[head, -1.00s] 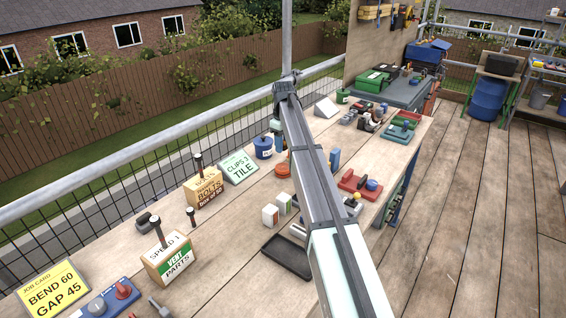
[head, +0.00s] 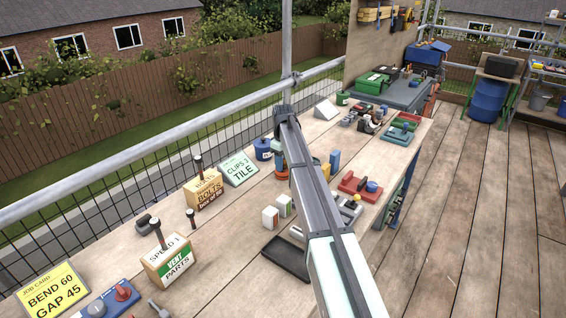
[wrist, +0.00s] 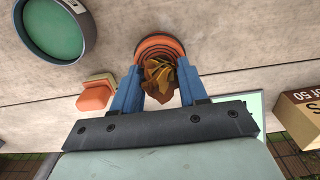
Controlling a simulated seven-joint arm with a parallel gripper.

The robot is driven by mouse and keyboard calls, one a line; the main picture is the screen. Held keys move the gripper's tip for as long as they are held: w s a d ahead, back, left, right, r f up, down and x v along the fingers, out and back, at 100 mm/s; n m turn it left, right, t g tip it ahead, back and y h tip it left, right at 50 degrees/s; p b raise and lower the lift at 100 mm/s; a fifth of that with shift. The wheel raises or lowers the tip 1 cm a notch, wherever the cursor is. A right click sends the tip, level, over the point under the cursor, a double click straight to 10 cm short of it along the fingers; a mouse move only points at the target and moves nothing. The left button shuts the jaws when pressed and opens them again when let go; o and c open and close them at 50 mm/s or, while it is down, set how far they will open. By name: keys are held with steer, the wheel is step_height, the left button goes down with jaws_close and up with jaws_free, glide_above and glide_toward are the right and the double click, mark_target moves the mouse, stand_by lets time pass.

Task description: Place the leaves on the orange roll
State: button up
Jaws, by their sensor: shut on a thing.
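In the wrist view, my gripper (wrist: 159,75) has its blue fingers closed on a small bunch of brown and yellow leaves (wrist: 160,84). The orange roll (wrist: 158,43), with ringed layers, shows just beyond the fingertips, on the bench. The leaves overlap its near edge in this view and hide part of it. I cannot tell whether they touch it.
A round blue container with a green inside (wrist: 55,28) and an orange block (wrist: 96,95) lie left in the wrist view. The bolts box (head: 203,188), clips sign (head: 239,168), white boxes (head: 270,217) and black tray (head: 287,258) stand around on the bench.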

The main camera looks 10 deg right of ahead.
steer(key=o, duration=1)
steer(key=shift+f, duration=0.1)
step_height(320, 180, up, 12)
